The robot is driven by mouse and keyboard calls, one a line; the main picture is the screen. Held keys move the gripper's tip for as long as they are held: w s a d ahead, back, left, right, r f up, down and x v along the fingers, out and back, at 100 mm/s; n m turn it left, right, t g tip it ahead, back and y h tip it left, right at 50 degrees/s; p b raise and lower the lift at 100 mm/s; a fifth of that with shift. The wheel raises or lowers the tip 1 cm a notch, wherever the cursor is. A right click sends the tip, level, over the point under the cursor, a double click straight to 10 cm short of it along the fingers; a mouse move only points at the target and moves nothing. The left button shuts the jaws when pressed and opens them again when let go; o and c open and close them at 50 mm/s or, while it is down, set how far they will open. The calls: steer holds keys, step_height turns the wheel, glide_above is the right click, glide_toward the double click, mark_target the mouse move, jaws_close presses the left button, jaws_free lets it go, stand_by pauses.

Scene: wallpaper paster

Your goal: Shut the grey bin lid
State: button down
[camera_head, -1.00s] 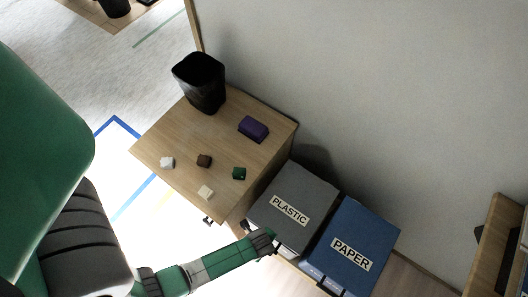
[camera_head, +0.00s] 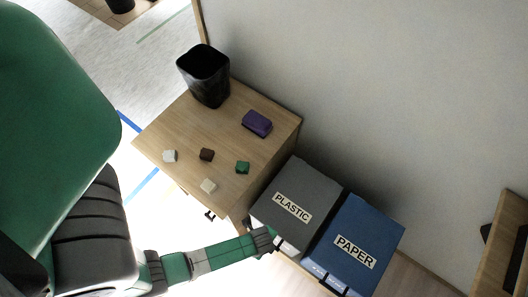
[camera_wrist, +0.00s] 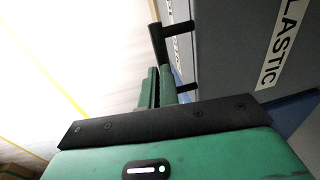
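The grey bin lid (camera_head: 313,189), labelled PLASTIC, tops the grey bin and looks level with the blue lid beside it. I cannot tell whether it is fully closed. My gripper (camera_head: 275,241) is at the grey bin's front edge in the head view. In the wrist view, my green fingers (camera_wrist: 160,87) are close together, with a narrow dark gap. A black bar handle (camera_wrist: 156,35) on posts runs up to them from above. Whether the fingers clasp it is hidden. The grey surface with its label (camera_wrist: 285,45) is on the right.
The blue PAPER bin (camera_head: 366,229) stands against the grey one on the right. A wooden table (camera_head: 179,128) behind left carries a black container (camera_head: 207,85), a purple block (camera_head: 257,123) and several small blocks. Another wooden furniture piece (camera_head: 500,230) stands at far right.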

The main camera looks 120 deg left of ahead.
step_height(320, 180, up, 14)
steer(key=d+p, duration=0.3)
steer(key=p, duration=0.1)
steer(key=shift+s+f+p, duration=0.2)
steer(key=shift+s+p, duration=0.05)
steer(key=shift+p, duration=0.1)
